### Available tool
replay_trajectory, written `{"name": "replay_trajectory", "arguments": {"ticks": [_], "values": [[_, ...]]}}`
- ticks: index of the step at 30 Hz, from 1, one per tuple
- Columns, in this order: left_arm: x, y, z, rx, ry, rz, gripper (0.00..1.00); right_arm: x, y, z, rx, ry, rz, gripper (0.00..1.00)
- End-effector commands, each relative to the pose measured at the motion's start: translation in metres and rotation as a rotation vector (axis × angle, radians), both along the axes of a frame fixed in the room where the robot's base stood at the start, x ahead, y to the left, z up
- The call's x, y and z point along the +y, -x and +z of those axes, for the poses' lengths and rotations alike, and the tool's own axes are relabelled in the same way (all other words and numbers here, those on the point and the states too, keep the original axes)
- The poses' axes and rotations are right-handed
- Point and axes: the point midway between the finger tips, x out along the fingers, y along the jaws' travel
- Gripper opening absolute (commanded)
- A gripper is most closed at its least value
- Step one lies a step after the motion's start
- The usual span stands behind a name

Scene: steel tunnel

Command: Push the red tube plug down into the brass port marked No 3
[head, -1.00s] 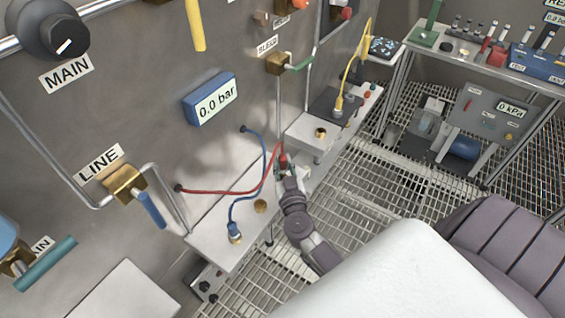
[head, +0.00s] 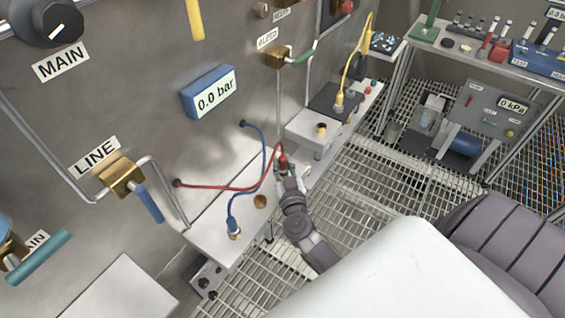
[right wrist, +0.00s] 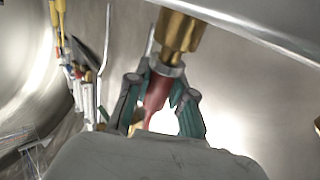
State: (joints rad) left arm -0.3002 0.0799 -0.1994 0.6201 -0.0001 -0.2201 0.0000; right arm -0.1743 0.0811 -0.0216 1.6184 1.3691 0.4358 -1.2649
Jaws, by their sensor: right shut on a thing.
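The red tube plug (head: 283,160), on the end of a red tube, stands roughly upright at the far end of the wall shelf (head: 212,246). My right gripper (head: 284,172) is shut on it. In the right wrist view the red plug (right wrist: 157,92) sits between the two green-lined fingers. Its grey collar there appears to meet a brass fitting (right wrist: 179,32); I cannot tell how deep it sits. In the head view the gripper hides whatever is below the plug, and no port number is readable. My left gripper is not in view.
A blue tube's plug (head: 234,232) stands at the shelf's near end, with an empty brass port (head: 260,202) beside it. The wall is close on the left.

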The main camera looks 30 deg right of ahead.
Motion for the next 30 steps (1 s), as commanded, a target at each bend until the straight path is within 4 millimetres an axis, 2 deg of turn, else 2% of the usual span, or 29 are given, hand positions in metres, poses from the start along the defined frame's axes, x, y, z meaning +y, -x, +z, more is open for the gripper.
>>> {"name": "replay_trajectory", "arguments": {"ticks": [13,14,18,19,30], "values": [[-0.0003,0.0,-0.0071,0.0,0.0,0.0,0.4,-0.0001,-0.0002,-0.0114,-0.001,0.0,0.0,0.0],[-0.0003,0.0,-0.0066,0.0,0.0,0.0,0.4,-0.0001,-0.0002,-0.0107,-0.001,0.0,0.0,0.25],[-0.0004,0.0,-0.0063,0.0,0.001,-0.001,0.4,-0.0001,-0.0002,-0.0104,-0.001,0.0,0.0,0.49],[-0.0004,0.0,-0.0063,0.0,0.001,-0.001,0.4,-0.0001,-0.0002,-0.0104,-0.001,0.0,0.0,0.51],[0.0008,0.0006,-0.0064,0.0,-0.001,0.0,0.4,0.0022,0.0048,-0.0115,0.001,-0.001,0.0,0.51]]}}
